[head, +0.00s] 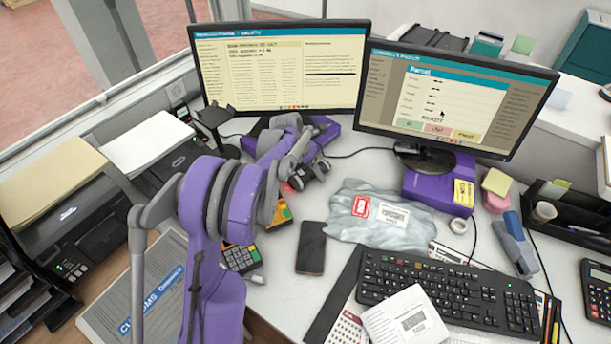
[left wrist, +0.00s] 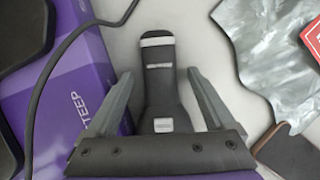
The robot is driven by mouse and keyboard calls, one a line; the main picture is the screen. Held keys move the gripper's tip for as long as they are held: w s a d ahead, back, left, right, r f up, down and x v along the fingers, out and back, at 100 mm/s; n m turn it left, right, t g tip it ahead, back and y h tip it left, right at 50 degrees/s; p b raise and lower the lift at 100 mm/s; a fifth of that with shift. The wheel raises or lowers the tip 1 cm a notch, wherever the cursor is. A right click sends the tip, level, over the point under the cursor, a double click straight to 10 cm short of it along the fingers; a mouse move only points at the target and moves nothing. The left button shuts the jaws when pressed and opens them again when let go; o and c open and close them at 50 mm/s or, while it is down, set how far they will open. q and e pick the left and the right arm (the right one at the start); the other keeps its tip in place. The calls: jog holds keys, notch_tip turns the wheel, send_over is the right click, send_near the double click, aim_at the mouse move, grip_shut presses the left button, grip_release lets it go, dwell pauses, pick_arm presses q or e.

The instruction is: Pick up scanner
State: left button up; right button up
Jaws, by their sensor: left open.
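The scanner (left wrist: 158,58), dark with a pale band near its far end and a small light label lower down, lies on the counter in the left wrist view. My left gripper (left wrist: 159,78) is open, with one finger on each side of the scanner and gaps between. In the head view my left gripper (head: 310,174) is low over the counter, in front of the left monitor. There the scanner is mostly hidden by my gripper and arm. My right gripper is not in view.
A purple box (head: 329,131) under the left monitor stands close to the gripper. A grey plastic parcel (head: 365,237) lies to its right, with a phone (head: 311,247) in front. A card terminal (head: 240,257) is beside my arm. A cable (left wrist: 42,75) curves left of the scanner.

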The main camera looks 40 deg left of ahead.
pick_arm(q)
grip_shut()
dwell(0.4)
